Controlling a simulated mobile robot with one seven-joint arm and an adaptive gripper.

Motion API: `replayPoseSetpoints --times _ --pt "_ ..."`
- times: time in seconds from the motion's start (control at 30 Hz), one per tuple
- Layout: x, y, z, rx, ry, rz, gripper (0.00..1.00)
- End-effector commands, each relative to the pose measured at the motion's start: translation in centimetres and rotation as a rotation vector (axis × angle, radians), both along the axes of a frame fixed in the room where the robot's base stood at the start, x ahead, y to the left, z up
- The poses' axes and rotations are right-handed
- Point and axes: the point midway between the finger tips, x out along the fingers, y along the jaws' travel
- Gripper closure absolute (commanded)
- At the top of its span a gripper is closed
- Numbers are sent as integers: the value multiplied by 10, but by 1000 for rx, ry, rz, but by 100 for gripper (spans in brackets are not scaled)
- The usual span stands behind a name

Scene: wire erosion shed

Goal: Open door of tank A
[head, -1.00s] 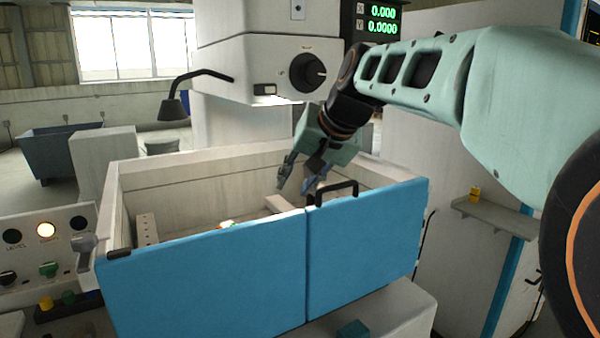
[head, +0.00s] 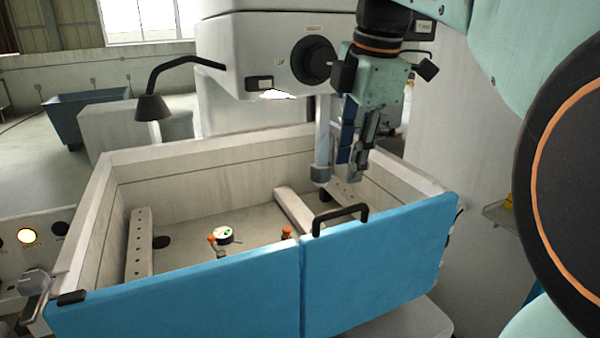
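The tank (head: 105,200) is an open-topped, pale-walled box with a blue front made of two panels. The left panel (head: 190,295) and right panel (head: 385,255) stand upright, meeting at a narrow seam, so the front is closed. A black bar handle (head: 340,217) rises from the right panel's top edge near the seam. A black catch (head: 70,297) sits at the left panel's top left corner, beside a grey lever (head: 35,285). No "A" label is legible. My gripper (head: 350,168) points down above and behind the handle, apart from it. Its fingers look parted, with nothing between them.
The machine head (head: 255,55) and a vertical nozzle (head: 321,150) stand close to my gripper. A lamp (head: 152,105) hangs over the tank's left back. Rails (head: 140,245) and small orange-topped parts (head: 287,232) are inside. A lit control panel (head: 25,240) is at left.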

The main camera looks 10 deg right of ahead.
Motion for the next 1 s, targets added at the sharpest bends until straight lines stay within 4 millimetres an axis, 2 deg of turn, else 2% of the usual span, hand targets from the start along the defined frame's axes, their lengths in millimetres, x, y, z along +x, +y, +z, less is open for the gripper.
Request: replayPoseSetpoints --times 0.13,0.27,0.7,0.83,1.0 --pt "-7 -5 6 -32 17 94 71" --pt "-7 -5 -2 -38 22 114 71" --pt "7 0 -78 -37 21 111 71" --pt "10 1 -92 -38 19 110 71" --pt "12 1 -100 -37 17 110 71"
